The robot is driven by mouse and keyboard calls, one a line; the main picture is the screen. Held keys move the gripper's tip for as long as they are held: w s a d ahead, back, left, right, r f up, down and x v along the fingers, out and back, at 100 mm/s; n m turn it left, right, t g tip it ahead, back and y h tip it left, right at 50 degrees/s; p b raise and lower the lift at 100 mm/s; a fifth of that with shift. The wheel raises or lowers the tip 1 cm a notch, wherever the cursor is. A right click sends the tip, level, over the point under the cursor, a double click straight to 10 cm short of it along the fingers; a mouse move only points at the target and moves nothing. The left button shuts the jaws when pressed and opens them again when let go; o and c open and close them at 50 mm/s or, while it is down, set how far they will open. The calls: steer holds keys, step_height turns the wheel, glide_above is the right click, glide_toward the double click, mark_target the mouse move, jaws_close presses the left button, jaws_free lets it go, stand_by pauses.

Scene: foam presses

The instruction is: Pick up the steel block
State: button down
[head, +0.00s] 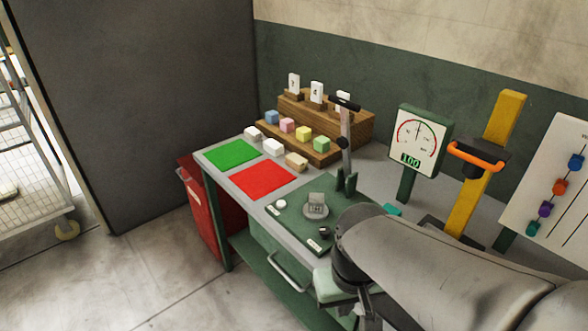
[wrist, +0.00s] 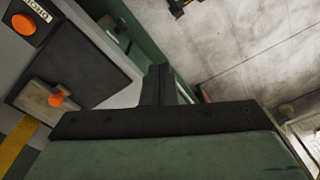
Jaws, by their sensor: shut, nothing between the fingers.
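A small grey block with markings on its face, which looks like the steel block (head: 317,200), sits on a round grey base on the dark green press plate (head: 290,218). My gripper (head: 367,318) hangs below the end of my arm at the front right of the bench, apart from the block. The arm partly hides its fingers there. In the wrist view the dark fingers (wrist: 157,84) are together with nothing between them. The steel block cannot be made out in the wrist view.
A lever (head: 346,150) stands behind the block. Green (head: 231,153) and red (head: 263,180) mats lie to the left. Several foam cubes and a wooden rack (head: 350,127) are at the back. A dial gauge (head: 417,137) and yellow post (head: 490,165) stand at right.

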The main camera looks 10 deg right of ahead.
stand_by(0.3)
steer(key=c, duration=0.6)
jaws_free()
steer(key=shift+c, duration=0.2)
